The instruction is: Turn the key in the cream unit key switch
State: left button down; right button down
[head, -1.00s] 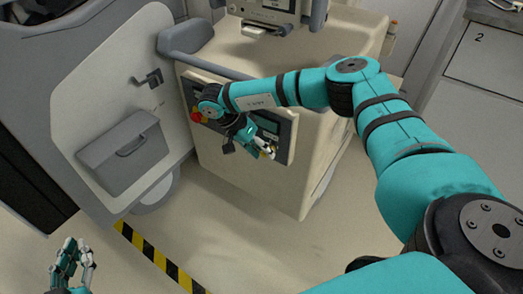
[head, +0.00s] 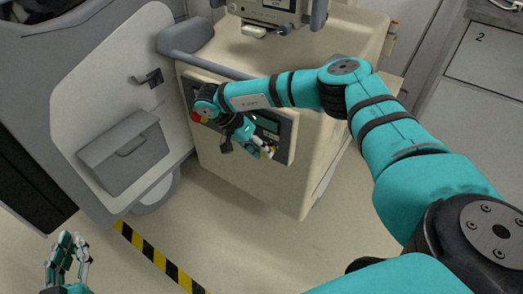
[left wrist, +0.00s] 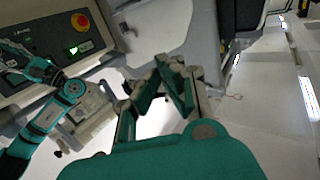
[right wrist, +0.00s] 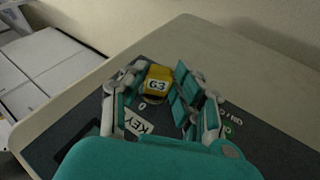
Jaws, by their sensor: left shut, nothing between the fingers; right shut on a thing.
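The cream unit (head: 250,186) stands in the middle of the head view with a dark control panel (head: 286,138) on its front. My right gripper (head: 266,152) is at this panel. In the right wrist view, my right gripper (right wrist: 161,92) is shut on a yellow key tag (right wrist: 157,72) marked G3. The tag sits over the panel, near a KEY label (right wrist: 138,124) and a 0 mark. The key's shaft and the switch slot are hidden. My left gripper (head: 70,240) is shut and empty at the lower left, away from the unit; its fingers also show in the left wrist view (left wrist: 176,62).
A red stop button (left wrist: 80,20) on a yellow base is on the panel, beside green lights. A grey handle bar (head: 213,65) runs above the panel. A grey-white covered cart (head: 85,100) stands to the left. Yellow-black tape (head: 160,262) marks the floor; open floor lies in front.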

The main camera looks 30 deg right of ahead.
jog(key=shift+f+g+h+b, duration=0.1)
jog(key=shift+g+h+b, duration=0.2)
jog(key=shift+g+b, duration=0.15)
pick_arm(q)
notch_tip(320, 180, up, 6)
jog(key=t+h, duration=0.1)
jog(key=t, duration=0.3)
jog(key=shift+s+d+r, duration=0.15)
jog(key=shift+s+d, duration=0.2)
pick_arm(e)
jog(key=shift+g, duration=0.45)
pick_arm(q)
jog(key=shift+b, duration=0.3)
